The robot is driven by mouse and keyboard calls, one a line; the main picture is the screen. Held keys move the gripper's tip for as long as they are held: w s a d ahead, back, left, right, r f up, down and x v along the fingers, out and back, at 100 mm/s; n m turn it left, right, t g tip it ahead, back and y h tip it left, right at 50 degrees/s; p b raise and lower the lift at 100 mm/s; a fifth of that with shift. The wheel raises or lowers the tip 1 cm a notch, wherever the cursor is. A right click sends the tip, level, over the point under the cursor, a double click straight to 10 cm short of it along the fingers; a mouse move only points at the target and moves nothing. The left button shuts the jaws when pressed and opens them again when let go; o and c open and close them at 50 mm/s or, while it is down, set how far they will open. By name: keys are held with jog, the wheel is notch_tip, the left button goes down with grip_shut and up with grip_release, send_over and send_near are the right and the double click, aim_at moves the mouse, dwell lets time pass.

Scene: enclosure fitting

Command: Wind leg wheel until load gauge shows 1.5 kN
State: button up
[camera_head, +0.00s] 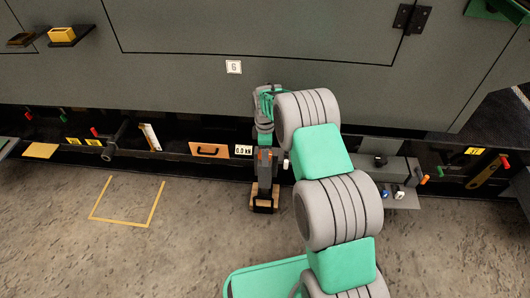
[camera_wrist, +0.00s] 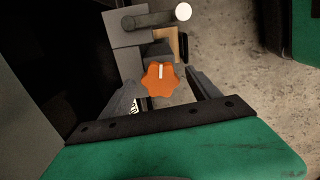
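The leg wheel is an orange lobed knob with a white mark (camera_wrist: 160,79), seen from above in the wrist view. My gripper (camera_wrist: 161,84) has a finger on each side of it, with gaps showing, so it is open around or just above the wheel; the exact height is unclear. In the head view my gripper (camera_head: 263,138) points down over the dark leg (camera_head: 264,182), which has a wooden foot (camera_head: 264,208) at the floor. The load gauge (camera_head: 243,150) beside the leg reads 0.0 kN. The wheel is mostly hidden there.
A crank handle with a white knob (camera_wrist: 183,12) is close to the wheel. The grey enclosure (camera_head: 180,80) overhangs the leg. An orange panel (camera_head: 209,150) is left of the gauge, and a grey shelf (camera_head: 385,175) is at right. The floor in front is clear, with a yellow outline (camera_head: 125,223).

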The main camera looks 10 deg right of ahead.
jog(key=c, duration=1.3)
jog(key=shift+c, duration=0.2)
jog(key=shift+m, duration=0.3)
jog(key=m+p, duration=0.1)
jog(key=m, duration=0.2)
jog(key=shift+p, duration=0.35)
jog(key=shift+m+p, duration=0.5)
jog(key=shift+m, duration=1.6)
jog(key=o, duration=1.4)
jog(key=shift+c, duration=0.2)
